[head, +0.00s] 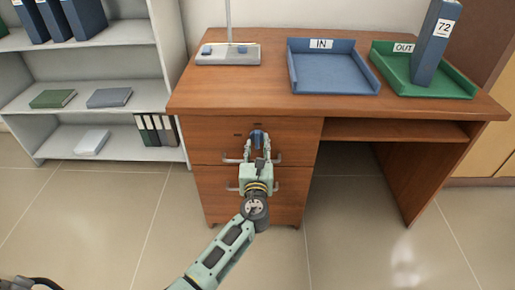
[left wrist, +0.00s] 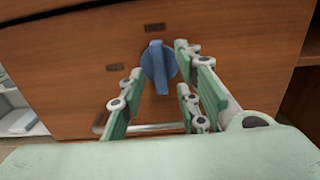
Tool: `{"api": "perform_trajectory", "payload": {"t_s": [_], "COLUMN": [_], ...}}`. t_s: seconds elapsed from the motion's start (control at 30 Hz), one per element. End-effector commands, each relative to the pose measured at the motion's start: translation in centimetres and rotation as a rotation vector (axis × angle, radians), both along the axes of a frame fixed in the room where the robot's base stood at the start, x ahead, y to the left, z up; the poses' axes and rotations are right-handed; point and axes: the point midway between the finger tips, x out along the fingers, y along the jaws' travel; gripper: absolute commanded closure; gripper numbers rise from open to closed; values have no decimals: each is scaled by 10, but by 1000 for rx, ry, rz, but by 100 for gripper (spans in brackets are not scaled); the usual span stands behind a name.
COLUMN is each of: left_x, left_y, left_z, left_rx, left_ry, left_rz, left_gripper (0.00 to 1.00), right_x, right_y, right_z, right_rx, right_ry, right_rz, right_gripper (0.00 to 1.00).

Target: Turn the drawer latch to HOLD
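The blue drawer latch (head: 258,137) is on the front of the desk's upper drawer (head: 210,138). In the left wrist view the latch (left wrist: 159,66) is a round knob with a raised bar standing nearly upright. One small dark label (left wrist: 154,28) lies above it and another (left wrist: 115,67) to its left; their words are too small to read. My left gripper (head: 257,147) is in front of the drawer, its fingers apart. In the left wrist view the open fingers (left wrist: 160,80) flank the latch, the right one closer to it; contact cannot be told. My right gripper is out of view.
A drawer handle (left wrist: 150,128) runs below the latch, behind the fingers. On the desk (head: 240,88) stand a blue IN tray (head: 335,88), a green OUT tray (head: 455,92) with a blue binder (head: 435,45), and a stand base (head: 228,55). Shelves (head: 105,115) stand left; floor in front is clear.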

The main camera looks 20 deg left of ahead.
Motion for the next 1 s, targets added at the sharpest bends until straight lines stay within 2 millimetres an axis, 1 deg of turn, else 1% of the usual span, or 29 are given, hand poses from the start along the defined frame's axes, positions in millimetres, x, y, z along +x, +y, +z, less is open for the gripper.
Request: {"api": "perform_trajectory", "payload": {"t_s": [0.1,0.4,0.73,1.0], "left_x": [9,10,10,10], "left_y": [3,3,3,3], "left_z": [-1,-1,-1,-1], "left_rx": [-1,-2,-2,-3], "left_ry": [1,1,1,1], "left_rz": [1,0,0,0], "left_gripper": [70,70,99,100], "right_x": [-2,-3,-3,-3], "right_y": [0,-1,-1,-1], "right_z": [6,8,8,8], "right_rx": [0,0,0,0], "right_ry": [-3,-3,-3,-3], "right_rz": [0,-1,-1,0], "right_gripper": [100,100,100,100]}}
